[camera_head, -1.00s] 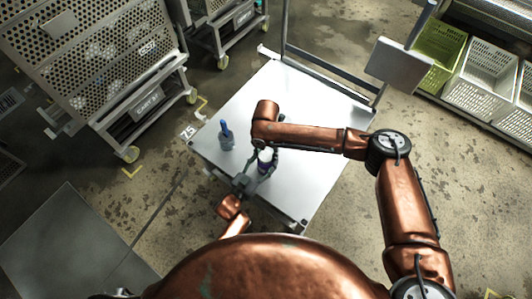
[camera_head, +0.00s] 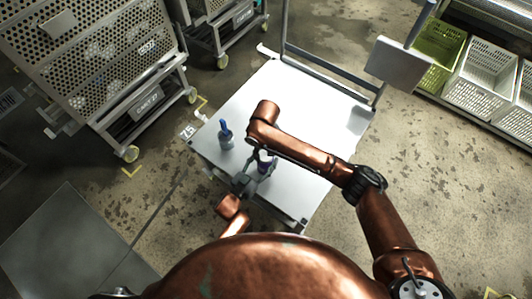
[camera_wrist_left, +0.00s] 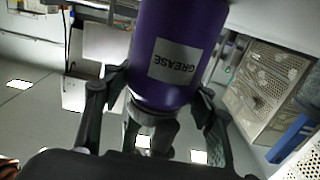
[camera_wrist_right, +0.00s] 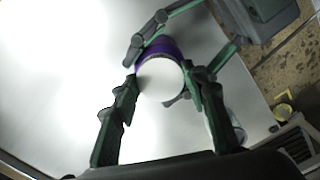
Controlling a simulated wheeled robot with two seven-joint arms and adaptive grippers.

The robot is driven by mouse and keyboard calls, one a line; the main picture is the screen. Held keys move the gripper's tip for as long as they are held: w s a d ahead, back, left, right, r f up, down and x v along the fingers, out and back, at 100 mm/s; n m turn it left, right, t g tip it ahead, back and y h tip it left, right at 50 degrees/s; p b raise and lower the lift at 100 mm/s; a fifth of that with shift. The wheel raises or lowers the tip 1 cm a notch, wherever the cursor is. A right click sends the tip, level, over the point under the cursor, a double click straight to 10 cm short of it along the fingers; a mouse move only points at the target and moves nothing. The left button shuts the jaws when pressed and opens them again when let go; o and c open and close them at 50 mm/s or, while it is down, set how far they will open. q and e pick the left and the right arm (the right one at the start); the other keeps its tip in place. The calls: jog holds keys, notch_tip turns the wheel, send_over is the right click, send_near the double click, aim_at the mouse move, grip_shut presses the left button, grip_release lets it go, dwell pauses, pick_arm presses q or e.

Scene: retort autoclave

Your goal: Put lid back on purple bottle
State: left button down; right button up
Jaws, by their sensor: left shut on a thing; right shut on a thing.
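The purple bottle (camera_head: 267,165) is over the near part of the white table, and its "GREASE" label shows in the left wrist view (camera_wrist_left: 165,85). My left gripper (camera_head: 252,173) is shut around the bottle's side, one finger on each side (camera_wrist_left: 160,105). The white round lid (camera_wrist_right: 160,80) is at the bottle's end, with purple showing behind it. My right gripper (camera_wrist_right: 163,82) has its fingertips on both sides of the lid and is shut on it. In the head view my right arm partly covers lid and bottle. I cannot tell whether the lid is fully seated.
A blue-topped bottle (camera_head: 225,133) stands on the white table (camera_head: 310,100), left of the grippers. The table's far and right parts are clear. A perforated metal cart (camera_head: 95,55) stands at left; green and white crates (camera_head: 440,50) are at far right.

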jog(key=m, duration=0.3)
jog(key=shift+a+m, duration=0.15)
jog(key=shift+m, duration=0.25)
jog(key=o, duration=1.3)
jog(key=shift+o, duration=0.2)
jog(key=shift+r, duration=0.1)
notch_tip(320, 180, up, 12)
pick_arm(q)
jog(key=c, duration=0.7)
grip_release()
jog(key=shift+c, duration=0.2)
